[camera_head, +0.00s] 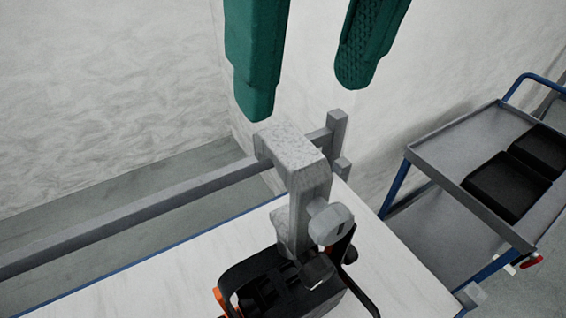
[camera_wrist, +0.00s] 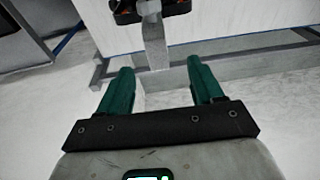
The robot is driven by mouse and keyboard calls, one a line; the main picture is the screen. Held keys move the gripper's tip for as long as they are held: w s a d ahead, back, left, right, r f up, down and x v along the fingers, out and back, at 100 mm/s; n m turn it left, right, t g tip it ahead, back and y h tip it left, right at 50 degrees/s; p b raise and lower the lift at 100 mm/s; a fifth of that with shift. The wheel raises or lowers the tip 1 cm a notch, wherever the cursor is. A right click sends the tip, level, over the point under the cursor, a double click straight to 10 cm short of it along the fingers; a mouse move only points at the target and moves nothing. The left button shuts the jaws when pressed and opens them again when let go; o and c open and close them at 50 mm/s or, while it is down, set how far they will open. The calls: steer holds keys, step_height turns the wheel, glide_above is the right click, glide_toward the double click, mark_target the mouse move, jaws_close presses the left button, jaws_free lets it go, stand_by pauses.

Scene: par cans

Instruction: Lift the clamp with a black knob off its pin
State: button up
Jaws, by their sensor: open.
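A grey hook-shaped clamp (camera_head: 294,160) stands upright near the end of a grey rail. It has a pale grey, faceted knob (camera_head: 330,222) on its side and a dark knob-like piece (camera_head: 318,268) lower down. A black yoke-like part with orange bits (camera_head: 262,284) sits below it. I cannot make out a pin. My gripper (camera_head: 305,94) is open and empty, its two green fingers above the clamp and apart from it. In the wrist view, my gripper (camera_wrist: 158,78) points toward the grey clamp (camera_wrist: 154,40), which shows between the fingers, with the black part (camera_wrist: 148,9) beyond.
The grey rail (camera_head: 140,208) runs left along a white tabletop (camera_head: 150,285) with a blue edge. A blue-framed trolley (camera_head: 440,150) with black boxes (camera_head: 506,184) stands at the right. A pale wall (camera_head: 110,80) is behind. The air around the fingers looks clear.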

mark_target(303, 158)
steer(key=shift+s+d, duration=0.1)
steer(key=shift+s, duration=0.05)
steer(key=shift+f+h, duration=0.15)
steer(key=shift+h, duration=0.15)
steer(key=f, duration=0.7)
steer(key=w+f+p, duration=0.1)
steer(key=f, duration=0.2)
steer(key=shift+a+f, duration=0.15)
steer(key=shift+a, duration=0.1)
steer(key=shift+c, duration=0.2)
jaws_close()
